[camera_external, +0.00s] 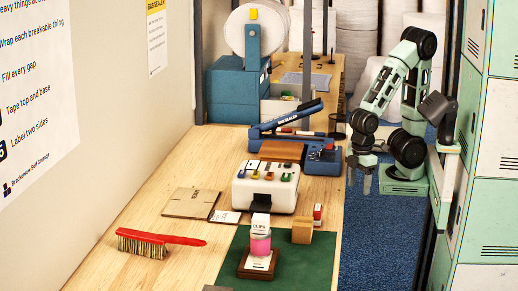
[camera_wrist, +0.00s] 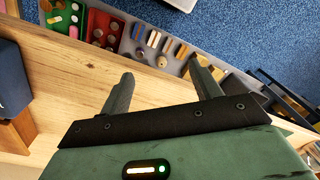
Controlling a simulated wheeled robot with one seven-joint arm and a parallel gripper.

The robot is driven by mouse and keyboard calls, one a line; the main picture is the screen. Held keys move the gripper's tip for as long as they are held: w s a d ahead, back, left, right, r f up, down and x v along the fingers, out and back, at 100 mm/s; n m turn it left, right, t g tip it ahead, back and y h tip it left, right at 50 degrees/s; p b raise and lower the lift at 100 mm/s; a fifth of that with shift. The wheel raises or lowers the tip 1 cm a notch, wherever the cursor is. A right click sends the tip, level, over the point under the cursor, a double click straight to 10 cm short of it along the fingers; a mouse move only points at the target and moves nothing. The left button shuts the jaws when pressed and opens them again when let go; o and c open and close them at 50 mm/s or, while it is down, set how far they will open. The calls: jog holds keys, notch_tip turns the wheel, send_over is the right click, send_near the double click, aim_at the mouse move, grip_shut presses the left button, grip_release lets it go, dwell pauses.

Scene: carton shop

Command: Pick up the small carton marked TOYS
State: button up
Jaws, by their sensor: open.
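My gripper (camera_external: 360,180) hangs off the right edge of the workbench, over the blue floor, open and empty. In the wrist view my gripper (camera_wrist: 163,84) shows two spread fingers with nothing between them. A small plain brown carton (camera_external: 302,231) stands on the green mat (camera_external: 318,262) near the bench's right edge, nearer the camera than my gripper and apart from it. A small red and white box (camera_external: 317,213) stands just behind it. I cannot read TOYS on any carton, so I cannot tell which one bears that mark.
A pink jar (camera_external: 260,243) with a white box on top stands on a brown base. A white box (camera_external: 265,187) with coloured items, a blue sealer (camera_external: 321,158), a flat carton (camera_external: 190,203) and a red brush (camera_external: 160,240) are on the bench. Lockers (camera_external: 487,220) stand right.

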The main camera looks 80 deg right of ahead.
jog(key=shift+o, duration=0.5)
notch_tip(320, 180, up, 13)
jog(key=n+y+p, duration=0.1)
jog(key=n+p, duration=0.9)
jog(key=p, duration=0.4)
send_over(304, 223)
jog(key=d, duration=0.3)
jog(key=f, duration=0.4)
jog(key=a+f+p, duration=0.1)
jog(key=f, duration=0.3)
jog(key=f+p, duration=0.1)
jog(key=f, duration=0.3)
jog(key=shift+s+a+f, duration=0.15)
jog(key=shift+s+a, duration=0.05)
jog(key=shift+a, duration=0.2)
jog(key=shift+w+a+f+p, duration=0.1)
jog(key=shift+a+f+p, duration=0.25)
jog(key=shift+f, duration=0.5)
jog(key=shift+w+a+f+p, duration=0.15)
jog(key=shift+f+p, duration=0.35)
jog(key=shift+f, duration=0.4)
jog(key=shift+s+a+f+p, duration=0.1)
jog(key=shift+a+f+p, duration=0.25)
jog(key=shift+f, duration=0.5)
jog(key=shift+d, duration=0.1)
jog(key=c, duration=1)
